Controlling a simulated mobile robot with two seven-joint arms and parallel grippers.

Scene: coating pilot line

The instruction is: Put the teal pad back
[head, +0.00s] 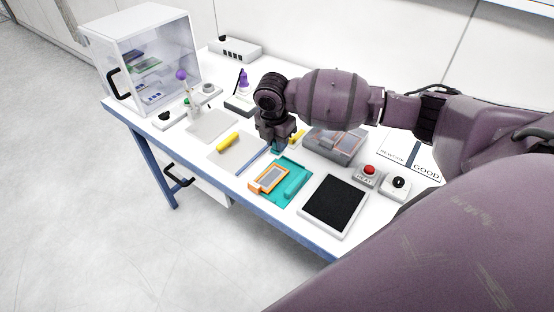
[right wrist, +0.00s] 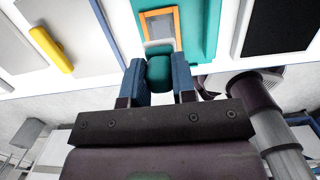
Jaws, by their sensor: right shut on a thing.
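My right gripper (head: 276,146) is above the table, behind the teal tray. In the right wrist view its blue fingers (right wrist: 159,80) are shut on the teal pad (right wrist: 160,72). In the head view the pad is mostly hidden by the gripper. The teal tray (head: 272,196) lies near the table's front edge and also shows in the right wrist view (right wrist: 200,30). An orange-framed piece (head: 269,178) lies on its left part, and a raised teal bar (head: 295,184) is on its right part. My left gripper is not in view.
A black panel with a white rim (head: 334,205) lies right of the tray. A red button box (head: 368,172) and a black knob box (head: 398,184) stand behind it. A yellow cylinder (head: 228,143) lies on a grey plate. A clear cabinet (head: 150,65) stands at the far left.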

